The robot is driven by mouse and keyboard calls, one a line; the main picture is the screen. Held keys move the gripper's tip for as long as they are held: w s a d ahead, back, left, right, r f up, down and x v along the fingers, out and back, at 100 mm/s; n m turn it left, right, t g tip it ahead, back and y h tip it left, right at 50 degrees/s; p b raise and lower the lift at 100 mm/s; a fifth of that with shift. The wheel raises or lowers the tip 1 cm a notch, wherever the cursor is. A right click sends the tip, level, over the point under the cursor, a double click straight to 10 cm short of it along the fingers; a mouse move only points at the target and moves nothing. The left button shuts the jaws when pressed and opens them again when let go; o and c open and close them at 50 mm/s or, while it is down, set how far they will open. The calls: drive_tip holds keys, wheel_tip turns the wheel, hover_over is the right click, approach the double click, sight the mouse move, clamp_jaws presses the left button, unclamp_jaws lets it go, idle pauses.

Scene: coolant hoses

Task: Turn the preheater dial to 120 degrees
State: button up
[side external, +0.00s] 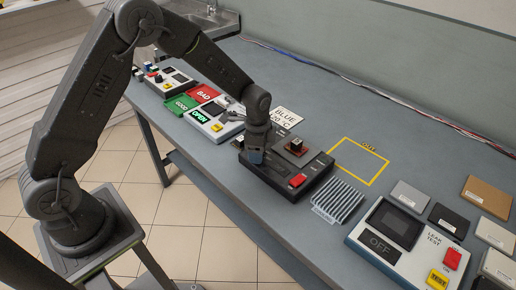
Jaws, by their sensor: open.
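A black box (283,184) with a red button (298,180) stands at the middle of the bench in the side external view. It looks like the preheater, though I can read no label on it. A brown plate with a dark block (296,146) sits at its back right. My gripper (255,158) points down over the left end of this box. It is open. The fingertips are small and dark, and I cannot tell whether they touch anything. I cannot make out a dial on this box; my gripper covers that end. A card (287,117) behind it reads "BLUE" and "120 °C".
A finned metal rack (340,201) stands right of the black box. Farther right is a leak tester (398,245). A device reading "OPEN" (207,119) and green (181,104) and red (203,93) mats lie left. The yellow "OUT" outline (377,180) is empty. Cables run along the wall.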

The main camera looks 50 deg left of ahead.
drive_tip(key=shift+r, duration=0.1)
wheel_tip(320, 180, up, 14)
drive_tip(key=shift+s+d+f, duration=0.2)
drive_tip(key=shift+s, duration=0.1)
drive_tip(key=shift+r, duration=0.1)
idle(0.3)
drive_tip(key=s+r+n+t, duration=0.3)
drive_tip(key=s+r+n, duration=0.2)
drive_tip(key=s+r, duration=0.65)
drive_tip(key=s+n+t, duration=0.2)
drive_tip(key=s+n, duration=0.4)
drive_tip(key=s, duration=0.7)
drive_tip(key=shift+s+a, duration=0.2)
drive_tip(key=shift+s, duration=0.2)
